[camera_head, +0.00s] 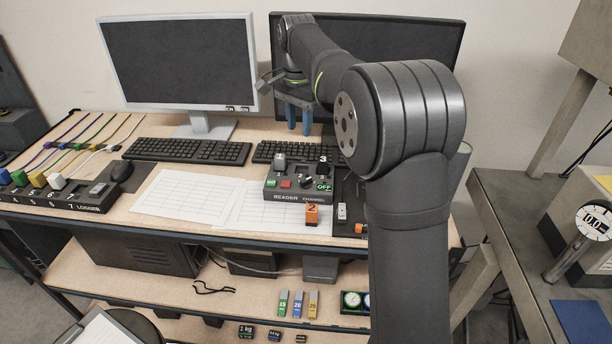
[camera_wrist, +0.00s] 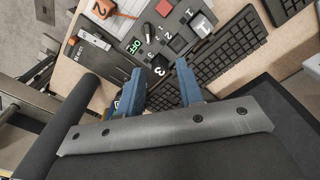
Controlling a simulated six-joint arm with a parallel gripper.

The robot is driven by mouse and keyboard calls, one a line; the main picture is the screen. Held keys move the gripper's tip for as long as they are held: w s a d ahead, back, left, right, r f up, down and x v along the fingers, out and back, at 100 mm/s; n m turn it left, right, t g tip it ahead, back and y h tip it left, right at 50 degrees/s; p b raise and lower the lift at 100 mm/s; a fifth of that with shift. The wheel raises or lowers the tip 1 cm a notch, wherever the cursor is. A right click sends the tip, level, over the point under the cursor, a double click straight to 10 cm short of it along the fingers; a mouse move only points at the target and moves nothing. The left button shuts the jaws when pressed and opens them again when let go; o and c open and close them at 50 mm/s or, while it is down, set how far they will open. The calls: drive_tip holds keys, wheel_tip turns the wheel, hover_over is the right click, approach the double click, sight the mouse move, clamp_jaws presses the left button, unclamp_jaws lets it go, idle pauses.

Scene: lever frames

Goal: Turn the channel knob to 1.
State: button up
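The reader box (camera_head: 298,196) is a dark grey unit on the desk, marked READER and CHANNEL, and also shows at the top of the wrist view (camera_wrist: 182,22). A small dark channel knob (camera_head: 306,182) with a light mark sits on its top, left of the green OFF label (camera_head: 324,185). Small digits show near the knob in the wrist view; I cannot tell which one it points to. My gripper (camera_head: 299,122) has blue fingers, hangs above and behind the box, and touches nothing. It is open and empty in the wrist view (camera_wrist: 160,82).
A dark block marked 3 (camera_head: 323,160) and a grey block (camera_head: 280,161) stand at the box's back. An orange block marked 2 (camera_head: 312,214) is in front. Keyboards (camera_head: 187,150) and monitors (camera_head: 180,65) lie behind. Papers (camera_head: 185,195) cover the desk to the left.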

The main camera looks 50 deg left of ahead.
sight(306, 180)
drive_tip(key=f, duration=0.5)
drive_tip(key=d+f+m, duration=0.1)
drive_tip(key=f, duration=0.4)
drive_tip(key=d+f+m, duration=0.1)
drive_tip(key=f, duration=0.4)
drive_tip(key=shift+d, duration=0.25)
drive_tip(key=shift+c, duration=0.2)
clamp_jaws()
